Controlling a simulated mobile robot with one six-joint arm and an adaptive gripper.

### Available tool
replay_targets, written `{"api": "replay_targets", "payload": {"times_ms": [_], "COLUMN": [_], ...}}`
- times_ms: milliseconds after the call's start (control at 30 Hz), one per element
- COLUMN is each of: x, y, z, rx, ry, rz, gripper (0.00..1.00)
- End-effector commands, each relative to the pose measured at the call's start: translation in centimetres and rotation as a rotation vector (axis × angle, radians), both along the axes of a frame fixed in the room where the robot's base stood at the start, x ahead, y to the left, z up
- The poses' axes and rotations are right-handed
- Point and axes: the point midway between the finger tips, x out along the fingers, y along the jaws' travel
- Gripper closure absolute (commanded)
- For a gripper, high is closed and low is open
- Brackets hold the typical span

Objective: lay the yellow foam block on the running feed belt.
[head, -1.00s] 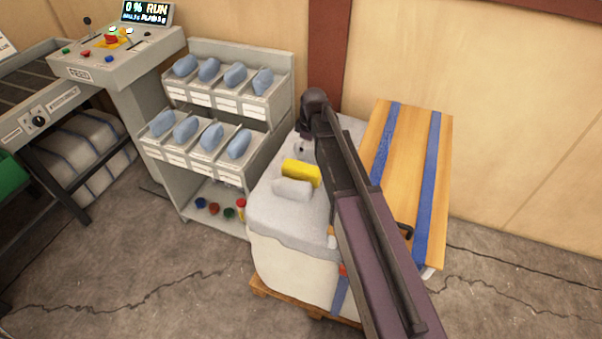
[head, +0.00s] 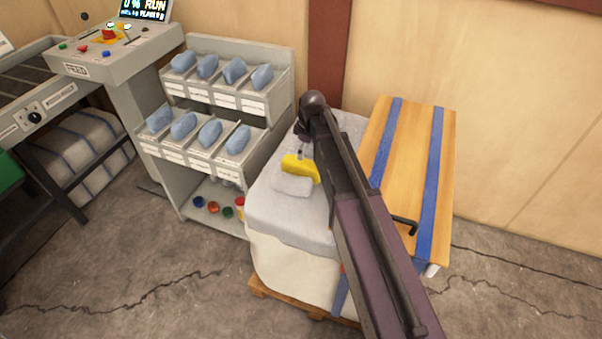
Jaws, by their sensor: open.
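The yellow foam block (head: 297,170) lies on the grey top of a large white-sided bale, beside and partly over a pale grey block (head: 291,186). My gripper (head: 303,152) is open and points down right at the yellow block's far side. My arm hides part of the gripper and the bale behind it, and I cannot tell whether the fingers touch the block. The feed belt (head: 28,80) is the dark surface at the far left, beside the control panel; I cannot tell from this frame whether it moves.
A grey rack (head: 215,105) with blue pieces in labelled bins stands between the belt and the bale (head: 290,260). The control panel (head: 112,50) has a raised screen. A wooden board with blue straps (head: 408,170) is to the right. Cracked floor (head: 170,285) in front is clear.

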Motion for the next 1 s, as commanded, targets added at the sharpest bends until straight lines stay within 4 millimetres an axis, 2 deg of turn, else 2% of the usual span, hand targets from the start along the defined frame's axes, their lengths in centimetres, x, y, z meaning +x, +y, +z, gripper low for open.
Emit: {"api": "replay_targets", "payload": {"times_ms": [33, 533, 1000], "x": [0.0, 0.2, 0.2], "y": [0.1, 0.5, 0.6], "z": [-0.8, -4.4, -4.9], "rx": [0.0, 0.0, 0.0], "ry": [0.0, 0.0, 0.0], "rz": [0.0, 0.0, 0.0], "gripper": [0.0, 0.0, 0.0]}}
